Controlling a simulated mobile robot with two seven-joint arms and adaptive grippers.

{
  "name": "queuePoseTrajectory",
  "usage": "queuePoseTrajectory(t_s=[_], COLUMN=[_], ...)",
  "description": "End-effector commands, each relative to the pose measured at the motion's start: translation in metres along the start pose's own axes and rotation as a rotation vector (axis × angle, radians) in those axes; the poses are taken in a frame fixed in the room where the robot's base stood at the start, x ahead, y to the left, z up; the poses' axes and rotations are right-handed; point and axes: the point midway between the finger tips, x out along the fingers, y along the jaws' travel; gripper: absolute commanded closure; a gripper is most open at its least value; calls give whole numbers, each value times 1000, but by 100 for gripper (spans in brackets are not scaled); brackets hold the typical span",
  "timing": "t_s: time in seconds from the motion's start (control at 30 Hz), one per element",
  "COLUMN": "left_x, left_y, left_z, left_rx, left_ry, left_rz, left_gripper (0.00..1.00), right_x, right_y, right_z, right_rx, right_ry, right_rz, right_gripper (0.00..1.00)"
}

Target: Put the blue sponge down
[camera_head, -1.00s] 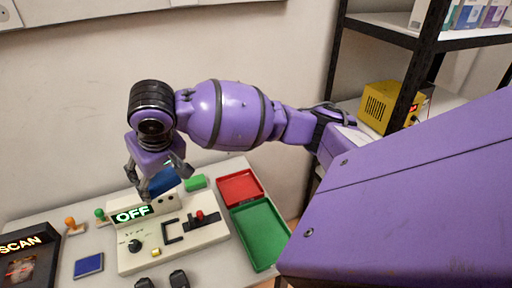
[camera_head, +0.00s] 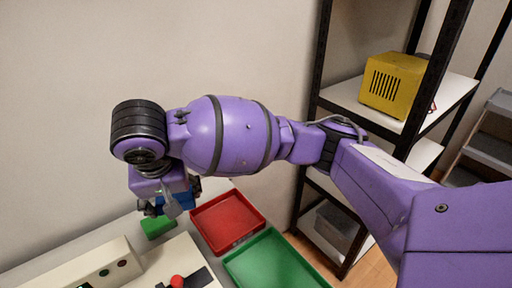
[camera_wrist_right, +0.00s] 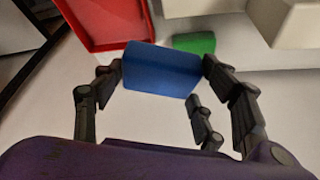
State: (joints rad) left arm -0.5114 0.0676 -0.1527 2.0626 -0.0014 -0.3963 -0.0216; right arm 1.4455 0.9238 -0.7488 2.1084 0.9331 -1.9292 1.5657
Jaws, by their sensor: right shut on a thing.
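The blue sponge (camera_wrist_right: 162,70) is a blue block held between the fingers of my right gripper (camera_wrist_right: 165,75) in the right wrist view. In the head view, my right gripper (camera_head: 170,204) hangs over the back part of the table, and part of the sponge (camera_head: 184,199) shows behind a finger. The sponge appears above the tabletop, close to a green block (camera_head: 157,227) and left of the red tray (camera_head: 197,231). The rest of it is hidden by the gripper in the head view. My left gripper is not in view.
A green tray (camera_head: 278,262) lies in front of the red tray. A pale console (camera_head: 100,268) with a red-knobbed lever part (camera_head: 177,281) is at the lower left. A black-framed shelf with a yellow box (camera_head: 393,84) stands at the right. A wall is behind the table.

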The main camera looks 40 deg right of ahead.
Motion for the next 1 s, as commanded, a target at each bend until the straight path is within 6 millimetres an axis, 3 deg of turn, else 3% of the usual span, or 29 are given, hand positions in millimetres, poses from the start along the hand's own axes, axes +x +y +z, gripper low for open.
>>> queuePoseTrajectory(t_s=[0.17, 0.5, 0.7, 1.0], left_x=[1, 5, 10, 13], left_y=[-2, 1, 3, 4], left_z=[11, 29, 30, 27], left_rx=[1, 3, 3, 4], left_ry=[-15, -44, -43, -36], left_rz=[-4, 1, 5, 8], left_gripper=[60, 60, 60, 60], right_x=[11, 73, 116, 139], right_y=[2, 31, 40, 45], right_z=[-14, -70, -79, -85], right_rx=[18, 18, 15, 15], right_ry=[5, 5, 3, 3], right_rz=[7, 8, 6, 5], right_gripper=[55, 55, 55, 55])
